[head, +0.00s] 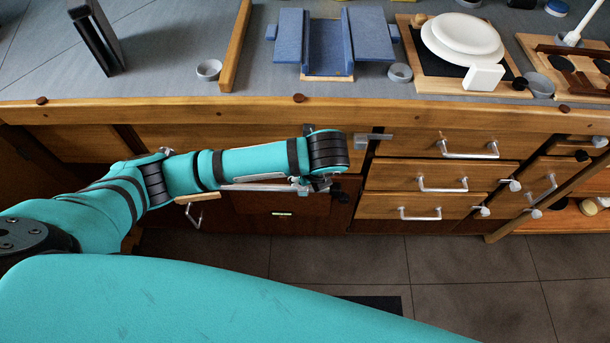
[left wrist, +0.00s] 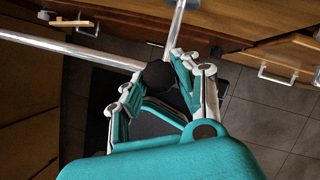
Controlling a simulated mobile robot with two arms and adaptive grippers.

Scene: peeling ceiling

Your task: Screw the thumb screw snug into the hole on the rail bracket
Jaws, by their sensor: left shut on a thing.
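My left gripper (left wrist: 157,85) is shut on the round black knob of the thumb screw (left wrist: 159,75) in the left wrist view. The knob sits where two silver rails appear to meet, one rail (left wrist: 75,50) from the left and one (left wrist: 177,25) from above. The knob hides the screw's shank and any hole, so I cannot tell whether it is threaded in. In the head view my left gripper (head: 325,185) is low in front of the cabinet, with a silver rail (head: 262,187) beneath the forearm. A metal bracket (head: 375,137) is fixed near the worktop's front edge. My right gripper is not in view.
The wooden cabinet front has drawers with silver handles (head: 470,150) right of my gripper. The grey worktop (head: 160,60) above holds a blue fixture (head: 328,45), small cups (head: 208,69) and a board with white plates (head: 461,38). The tiled floor (head: 470,285) is open below.

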